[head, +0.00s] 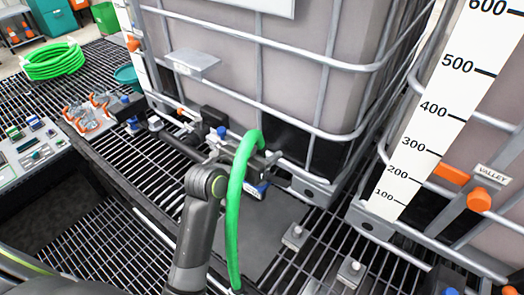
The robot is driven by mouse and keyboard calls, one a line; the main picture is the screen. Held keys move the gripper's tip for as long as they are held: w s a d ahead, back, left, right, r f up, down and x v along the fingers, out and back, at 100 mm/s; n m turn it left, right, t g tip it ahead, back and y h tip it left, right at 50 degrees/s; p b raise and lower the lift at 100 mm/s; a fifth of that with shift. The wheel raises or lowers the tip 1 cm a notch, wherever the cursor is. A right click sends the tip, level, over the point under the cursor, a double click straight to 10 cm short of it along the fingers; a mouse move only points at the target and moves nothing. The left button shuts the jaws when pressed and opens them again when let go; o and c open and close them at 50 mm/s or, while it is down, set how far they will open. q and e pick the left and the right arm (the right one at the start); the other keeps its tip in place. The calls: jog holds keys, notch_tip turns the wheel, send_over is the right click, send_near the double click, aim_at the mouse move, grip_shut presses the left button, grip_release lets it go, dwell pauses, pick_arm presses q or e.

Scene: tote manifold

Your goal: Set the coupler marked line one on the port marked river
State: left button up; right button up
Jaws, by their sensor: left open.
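My left gripper (262,170) is at the front foot of the middle caged tote (225,85), close to its low valve area. Its jaws are open, and the hose partly covers them. A green hose (232,225) arches up past the gripper and drops to the floor grating. The hose's upper end is at the gripper; the coupler there and its marking cannot be made out. A blue part (257,189) shows just below the jaws. No label reading river or line one is legible. My right gripper is not in view.
A right-hand tote has a level scale (433,115), a VALLEY label (491,174) and orange fittings (480,199). A coiled green hose (55,61), orange-and-grey clamps (92,110) and a panel of small parts (30,148) are at left. Floor grating (140,180) lies between.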

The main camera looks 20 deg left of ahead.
pick_arm(q)
jog(key=p+v, duration=0.6)
jog(key=v, duration=1.1)
jog(key=shift+s+r+p, duration=0.15)
jog(key=shift+s+p, duration=0.05)
jog(key=shift+p, duration=0.15)
jog(key=shift+a, duration=0.1)
